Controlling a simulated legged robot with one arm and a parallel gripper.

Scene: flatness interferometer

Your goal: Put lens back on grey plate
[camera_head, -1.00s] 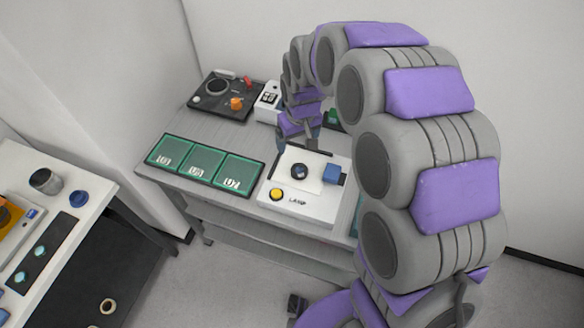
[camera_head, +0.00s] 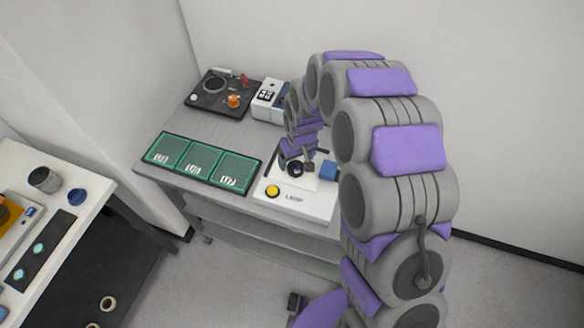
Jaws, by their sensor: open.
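A dark round piece with a bluish centre (camera_head: 295,169), which looks like the lens, sits on the white lamp box (camera_head: 300,208). My gripper (camera_head: 297,165) is open right at this piece, with fingertips on either side of its upper part. I cannot tell if they touch it. A dark grey plate (camera_head: 198,100) with a ring and orange and red knobs lies at the back left of the bench; I cannot tell if this is the task's grey plate.
Three green labelled trays (camera_head: 199,165) lie left of the lamp box, which has a yellow button (camera_head: 272,191) and a blue block (camera_head: 328,169). A white device (camera_head: 267,95) stands at the back. A second table (camera_head: 92,190) is at left. My arm hides the bench's right side.

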